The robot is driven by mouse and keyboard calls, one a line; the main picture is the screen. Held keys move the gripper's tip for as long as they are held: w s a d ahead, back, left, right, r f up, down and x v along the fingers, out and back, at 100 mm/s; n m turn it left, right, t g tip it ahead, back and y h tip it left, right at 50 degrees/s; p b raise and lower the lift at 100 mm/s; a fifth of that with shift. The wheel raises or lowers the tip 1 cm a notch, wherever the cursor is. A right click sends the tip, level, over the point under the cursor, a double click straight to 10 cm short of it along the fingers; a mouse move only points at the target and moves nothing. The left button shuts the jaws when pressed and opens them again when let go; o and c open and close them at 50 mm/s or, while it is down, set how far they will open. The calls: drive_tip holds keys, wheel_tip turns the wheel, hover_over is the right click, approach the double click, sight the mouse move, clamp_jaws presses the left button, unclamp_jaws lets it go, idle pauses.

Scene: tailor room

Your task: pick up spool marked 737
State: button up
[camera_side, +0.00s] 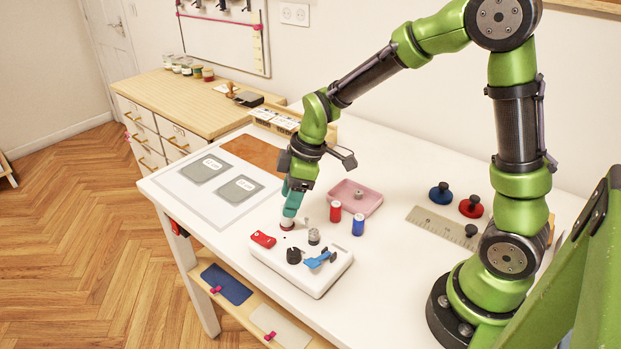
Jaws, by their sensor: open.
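My gripper (289,216) points down over the white table, near the far edge of a white device. The jaws are open, though the fingers are seen edge-on and the gap between them is hard to make out. A small red and white thing (287,225), possibly a spool, is right at the fingertips and partly hidden by them. A red spool (335,211) and a blue spool (358,225) stand upright on the table to the right of my gripper. No number can be read on any of them, so I cannot tell which is marked 737.
The white device (318,279) carries a red piece, a black knob and a blue lever. A pink tray (368,199) is behind the spools. Blue (440,193) and red (471,206) knobbed discs and a metal ruler (440,226) lie to the right. A grey-patched sheet (212,205) lies left.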

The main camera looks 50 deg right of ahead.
drive_tip(key=x, duration=0.5)
drive_tip(key=shift+w+f, duration=0.1)
drive_tip(key=shift+w, duration=0.1)
clamp_jaws()
